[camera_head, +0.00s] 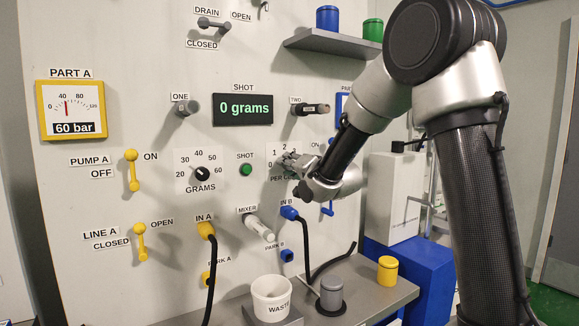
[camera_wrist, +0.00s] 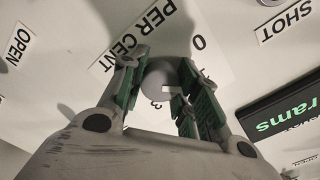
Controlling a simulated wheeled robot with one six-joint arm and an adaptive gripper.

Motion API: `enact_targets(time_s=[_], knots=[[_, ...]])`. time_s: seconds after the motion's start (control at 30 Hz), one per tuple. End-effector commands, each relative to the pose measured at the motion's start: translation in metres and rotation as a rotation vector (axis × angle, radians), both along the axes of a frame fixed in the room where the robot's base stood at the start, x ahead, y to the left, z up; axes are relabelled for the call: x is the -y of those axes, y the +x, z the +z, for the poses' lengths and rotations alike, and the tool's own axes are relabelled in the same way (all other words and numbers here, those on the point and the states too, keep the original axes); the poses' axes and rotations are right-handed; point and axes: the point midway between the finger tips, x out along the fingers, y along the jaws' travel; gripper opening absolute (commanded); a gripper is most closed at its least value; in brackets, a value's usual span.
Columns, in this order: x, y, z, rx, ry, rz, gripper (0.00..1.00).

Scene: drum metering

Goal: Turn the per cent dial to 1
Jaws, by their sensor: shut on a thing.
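The per cent dial's white scale plate (camera_head: 277,155) is on the panel, right of the green shot button; the numbers 0, 1 and 2 show in the head view. My gripper (camera_head: 290,160) is at this dial and covers the knob there. In the wrist view, my gripper (camera_wrist: 165,90) has its green-padded fingers on either side of the round grey knob (camera_wrist: 160,78), shut on it. The PER CENT label (camera_wrist: 137,36) and the 0 show beside the fingers. I cannot tell which number the dial points to.
The grams dial (camera_head: 202,174) and green shot button (camera_head: 246,170) are left of my gripper. The display (camera_head: 243,109) reads 0 grams. The mixer nozzle (camera_head: 260,228) and blue IN B connector (camera_head: 289,212) stick out below. A waste cup (camera_head: 271,298) stands on the lower shelf.

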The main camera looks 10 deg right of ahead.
Motion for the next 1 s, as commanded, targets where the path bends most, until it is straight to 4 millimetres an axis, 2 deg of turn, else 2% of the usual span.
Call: enact_targets(time_s=[0.47, 0.5, 0.57, 0.6, 0.77, 0.87, 0.9, 1.0], knots=[[0.001, 0.001, 0.003, 0.001, 0.017, -0.003, 0.07], [0.001, 0.001, 0.003, 0.001, 0.017, -0.003, 0.37], [0.002, 0.001, 0.003, 0.001, 0.017, -0.003, 0.48], [0.001, 0.001, 0.003, 0.001, 0.017, -0.003, 0.51], [0.003, -0.004, 0.003, 0.001, 0.017, -0.003, 0.51], [0.008, -0.018, 0.003, 0.000, 0.017, -0.004, 0.51], [0.010, -0.025, 0.002, -0.002, 0.016, -0.005, 0.55], [0.017, -0.047, 0.002, -0.002, 0.016, -0.005, 0.55]])
